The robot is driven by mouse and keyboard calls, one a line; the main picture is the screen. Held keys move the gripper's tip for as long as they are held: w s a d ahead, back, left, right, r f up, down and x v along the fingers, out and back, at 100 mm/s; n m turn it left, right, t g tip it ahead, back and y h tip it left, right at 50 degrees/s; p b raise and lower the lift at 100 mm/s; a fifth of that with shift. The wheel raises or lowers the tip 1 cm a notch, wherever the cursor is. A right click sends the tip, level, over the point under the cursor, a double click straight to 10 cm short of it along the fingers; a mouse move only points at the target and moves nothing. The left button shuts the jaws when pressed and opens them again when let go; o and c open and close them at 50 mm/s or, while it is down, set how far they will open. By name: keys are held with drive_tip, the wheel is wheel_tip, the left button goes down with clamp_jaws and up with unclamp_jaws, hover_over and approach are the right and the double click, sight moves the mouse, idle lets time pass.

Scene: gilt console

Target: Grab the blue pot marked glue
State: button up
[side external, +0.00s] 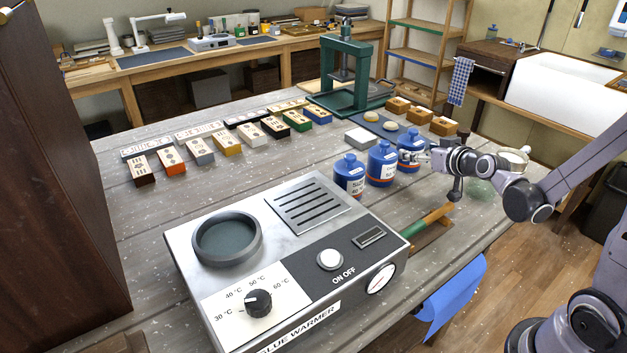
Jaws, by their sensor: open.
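Three blue pots with blue lids and white labels stand in a row on the grey table: a near pot (350,168), a middle pot (381,158) and a far pot (408,141). The near pot's label seems to begin with "SIZE"; the other labels are too small or too covered to read, so I cannot tell which is marked glue. My gripper (422,157) comes in from the right, roughly level, with open fingers at the far pot's right side. It covers part of that pot. I cannot tell whether the fingers touch it.
A glue warmer (288,250) with a round well fills the near table. A green-handled tool (430,220) lies right of it. Behind the pots are a white block (360,139), a dark mat and wooden blocks (443,126). A green press (347,75) stands farther back. Patterned blocks line the left.

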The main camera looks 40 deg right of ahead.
drive_tip(key=shift+x, duration=2.75)
drive_tip(key=c, duration=1.3)
drive_tip(key=shift+c, duration=0.3)
drive_tip(key=shift+r, duration=0.15)
